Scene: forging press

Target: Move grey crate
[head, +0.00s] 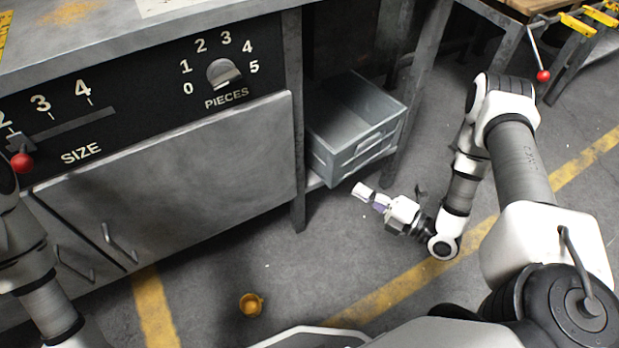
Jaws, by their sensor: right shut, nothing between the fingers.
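The grey crate (353,160) sits on a low shelf in the open bay at the right end of the metal cabinet. It is open at the top and looks empty. Its near corner reaches to the front edge of the shelf. My right gripper (363,192) is shut and empty. It appears in front of and below the crate's near side, apart from it, with its fingers pointing left. My left arm comes in at the left edge. Its gripper is out of the picture.
The cabinet's front panel has a knob marked PIECES (223,73) and a slider marked SIZE with a red ball handle (22,162). Metal legs (295,120) frame the crate's bay. A small orange cup-like object (251,304) lies on the floor. The floor in front is otherwise mostly clear.

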